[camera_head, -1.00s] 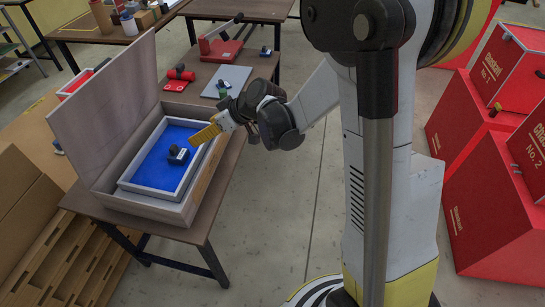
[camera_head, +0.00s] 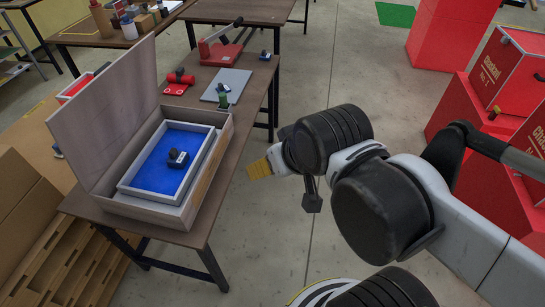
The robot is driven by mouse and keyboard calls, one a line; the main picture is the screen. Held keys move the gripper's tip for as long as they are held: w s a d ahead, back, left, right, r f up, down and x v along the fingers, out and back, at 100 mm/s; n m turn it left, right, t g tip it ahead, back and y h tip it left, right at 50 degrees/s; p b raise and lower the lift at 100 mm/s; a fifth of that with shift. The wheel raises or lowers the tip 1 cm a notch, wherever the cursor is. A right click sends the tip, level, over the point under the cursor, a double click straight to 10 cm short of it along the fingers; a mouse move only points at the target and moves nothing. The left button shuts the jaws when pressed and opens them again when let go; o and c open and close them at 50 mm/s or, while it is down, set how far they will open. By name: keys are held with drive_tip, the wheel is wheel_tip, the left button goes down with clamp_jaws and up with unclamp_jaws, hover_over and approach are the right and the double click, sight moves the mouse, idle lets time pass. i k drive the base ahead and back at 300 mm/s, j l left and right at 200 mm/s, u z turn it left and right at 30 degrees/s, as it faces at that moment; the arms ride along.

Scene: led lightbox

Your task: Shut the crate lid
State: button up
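The grey-brown wooden crate (camera_head: 217,160) stands on a dark table at the left. Its lid (camera_head: 110,110) stands open, tilted up and back along the crate's left side. Inside the crate is a white-rimmed tray with a blue bottom (camera_head: 150,177), and a small dark blue object with a black knob (camera_head: 178,158) sits in it. My gripper (camera_head: 258,168) has yellow fingertips and is to the right of the crate, apart from it, over the floor gap. The fingers overlap in this view, so their opening is hidden.
Behind the crate, the table (camera_head: 200,225) holds red cylinders (camera_head: 180,78), a grey plate (camera_head: 228,84), a green-topped item (camera_head: 223,100) and a red lever tool (camera_head: 221,50). Cardboard boxes (camera_head: 25,200) stand at the left. Red cases (camera_head: 500,65) stand at the right.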

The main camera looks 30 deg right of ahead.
sight(93, 127)
drive_tip(key=i+j+z, duration=0.25)
drive_tip(key=j+z, duration=0.15)
drive_tip(key=j, duration=1.15)
drive_tip(key=j+z, duration=0.35)
drive_tip(key=j, duration=1.15)
